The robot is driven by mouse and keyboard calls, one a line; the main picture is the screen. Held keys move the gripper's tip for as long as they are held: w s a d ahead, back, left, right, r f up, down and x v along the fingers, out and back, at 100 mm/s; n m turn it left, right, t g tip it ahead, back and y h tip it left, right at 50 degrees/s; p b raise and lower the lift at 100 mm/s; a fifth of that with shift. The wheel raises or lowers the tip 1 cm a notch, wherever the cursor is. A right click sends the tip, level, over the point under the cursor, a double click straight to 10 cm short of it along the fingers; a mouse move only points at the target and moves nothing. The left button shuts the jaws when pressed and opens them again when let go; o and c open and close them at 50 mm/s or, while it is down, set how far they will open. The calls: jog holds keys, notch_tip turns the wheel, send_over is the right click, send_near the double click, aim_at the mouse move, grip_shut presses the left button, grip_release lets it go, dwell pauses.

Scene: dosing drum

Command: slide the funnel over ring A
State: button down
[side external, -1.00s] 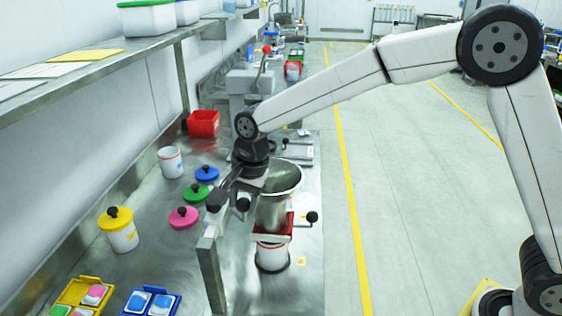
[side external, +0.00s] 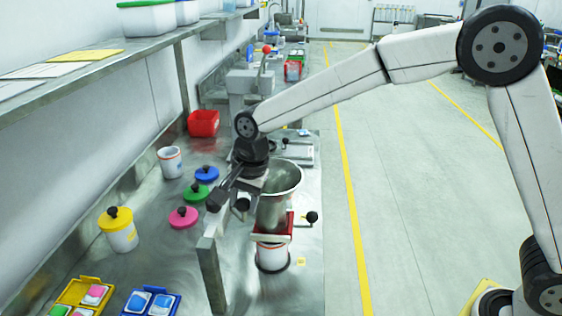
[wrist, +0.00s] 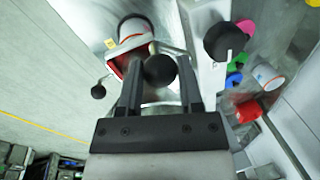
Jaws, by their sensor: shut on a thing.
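The funnel (side external: 275,205) is a grey metal cone with a wide open top, upright over a red bracket (side external: 273,236). A white container (side external: 272,254) stands below it inside a dark ring on the bench. I cannot read a letter on any ring. In the wrist view, my gripper (wrist: 160,62) has its two fingers on either side of a black ball knob (wrist: 160,72) and is shut on it. In the side view my gripper is beside the funnel's upper left, its fingertips hard to make out. Another black knob (side external: 312,217) sticks out right of the funnel.
A metal post (side external: 211,275) stands left of the container. Pink (side external: 184,217), green (side external: 196,193) and blue (side external: 207,174) lids, a white cup (side external: 171,162) and a yellow-lidded jar (side external: 119,236) are further left. A red bin (side external: 203,123) stands behind. The bench's right edge borders open floor.

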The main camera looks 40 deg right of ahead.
jog(key=shift+w+r, duration=0.1)
jog(key=w+d, duration=1.3)
dwell(0.4)
jog(key=shift+d, duration=0.1)
jog(key=c, duration=0.5)
grip_release()
jog(key=shift+o, duration=1.2)
jog(key=shift+s, duration=0.1)
notch_tip(320, 180, up, 8)
jog(key=s, duration=0.1)
jog(key=shift+d+f, duration=0.2)
jog(key=shift+d, duration=0.2)
jog(key=shift+s, duration=0.15)
